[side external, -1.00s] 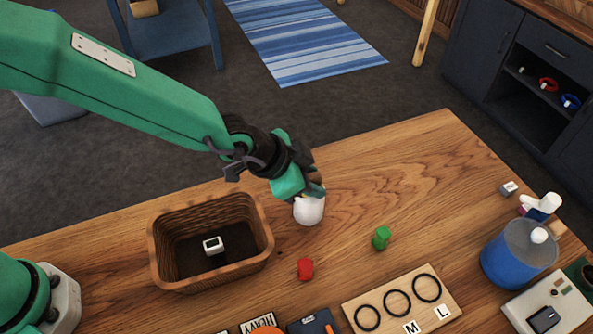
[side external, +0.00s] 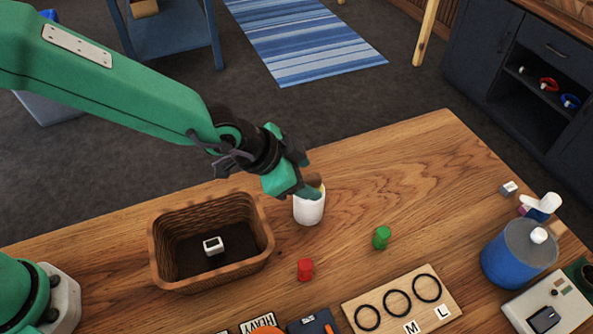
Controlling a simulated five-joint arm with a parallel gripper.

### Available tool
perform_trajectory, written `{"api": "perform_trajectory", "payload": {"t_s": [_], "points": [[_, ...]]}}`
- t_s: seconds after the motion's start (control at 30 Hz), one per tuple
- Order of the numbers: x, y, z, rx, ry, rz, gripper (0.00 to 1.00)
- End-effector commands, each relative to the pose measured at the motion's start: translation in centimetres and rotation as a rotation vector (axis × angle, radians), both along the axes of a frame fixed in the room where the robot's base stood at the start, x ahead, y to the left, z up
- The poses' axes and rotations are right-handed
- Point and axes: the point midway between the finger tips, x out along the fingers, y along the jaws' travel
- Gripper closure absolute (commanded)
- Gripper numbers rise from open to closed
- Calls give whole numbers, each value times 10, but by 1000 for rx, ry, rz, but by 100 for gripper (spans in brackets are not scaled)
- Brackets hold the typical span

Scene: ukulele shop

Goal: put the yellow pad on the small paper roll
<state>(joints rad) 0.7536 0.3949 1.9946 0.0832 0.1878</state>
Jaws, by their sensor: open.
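The small paper roll (side external: 309,210) is a white upright cylinder on the wooden table, right of the basket. My gripper (side external: 307,188) is open, just above the roll's top, its green and dark parts covering much of that end. A small yellowish patch (side external: 318,185) shows between the fingers at the roll's top, and looks like the yellow pad. It is mostly hidden, so I cannot tell whether it rests on the roll or touches a finger.
A wicker basket (side external: 163,258) with a small white box (side external: 213,246) inside stands left. A red piece (side external: 305,270) and a green piece (side external: 381,237) lie in front. A ring board (side external: 365,298) and blue canister (side external: 511,262) are nearer right.

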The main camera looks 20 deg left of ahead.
Motion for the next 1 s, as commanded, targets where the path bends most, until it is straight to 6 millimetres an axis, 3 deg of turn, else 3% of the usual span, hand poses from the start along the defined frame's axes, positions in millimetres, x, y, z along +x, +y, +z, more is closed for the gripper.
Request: {"api": "perform_trajectory", "payload": {"t_s": [0.7,1.0], "points": [[-36,34,63,-2,-1,0,44],[-44,41,75,0,0,0,44]]}}
